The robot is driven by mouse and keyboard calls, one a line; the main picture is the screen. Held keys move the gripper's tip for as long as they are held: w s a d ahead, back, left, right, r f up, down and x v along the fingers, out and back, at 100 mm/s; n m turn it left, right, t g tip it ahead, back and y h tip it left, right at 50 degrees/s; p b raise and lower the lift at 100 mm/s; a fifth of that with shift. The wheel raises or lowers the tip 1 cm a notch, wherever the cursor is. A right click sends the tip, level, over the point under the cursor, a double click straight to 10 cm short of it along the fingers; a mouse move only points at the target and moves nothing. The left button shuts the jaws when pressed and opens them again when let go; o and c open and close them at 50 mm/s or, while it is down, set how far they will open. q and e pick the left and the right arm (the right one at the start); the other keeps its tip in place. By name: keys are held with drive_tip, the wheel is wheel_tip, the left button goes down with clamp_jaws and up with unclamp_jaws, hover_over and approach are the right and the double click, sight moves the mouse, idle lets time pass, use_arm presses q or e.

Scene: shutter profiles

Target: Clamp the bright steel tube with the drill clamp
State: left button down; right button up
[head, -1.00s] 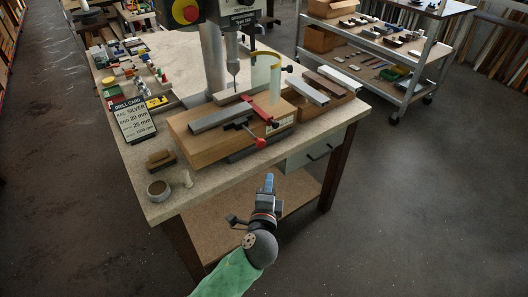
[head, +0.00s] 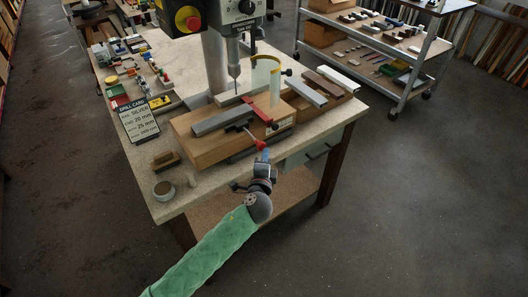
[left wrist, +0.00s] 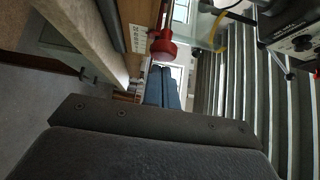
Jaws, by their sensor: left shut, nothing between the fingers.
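A bright steel tube (head: 221,120) lies on the wooden block (head: 205,152) under the drill. The red drill clamp (head: 258,110) reaches over the block near the tube's right end; I cannot tell whether it touches the tube. Its red handle knob (head: 261,145) sticks out at the block's front and shows large in the left wrist view (left wrist: 160,50). My left gripper (head: 263,156) is shut and empty, with its fingertips just below the knob in the head view. Its fingers (left wrist: 165,85) also show in the left wrist view, pointing past the knob. My right gripper is not in view.
More profiles (head: 325,83) lie in a rack right of the block. The drill press (head: 215,60) stands behind, with a clear guard (head: 266,78). The bench front edge is close below my gripper.

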use_arm(q)
drive_tip(key=shift+w+a, duration=0.15)
drive_tip(key=shift+w, duration=0.15)
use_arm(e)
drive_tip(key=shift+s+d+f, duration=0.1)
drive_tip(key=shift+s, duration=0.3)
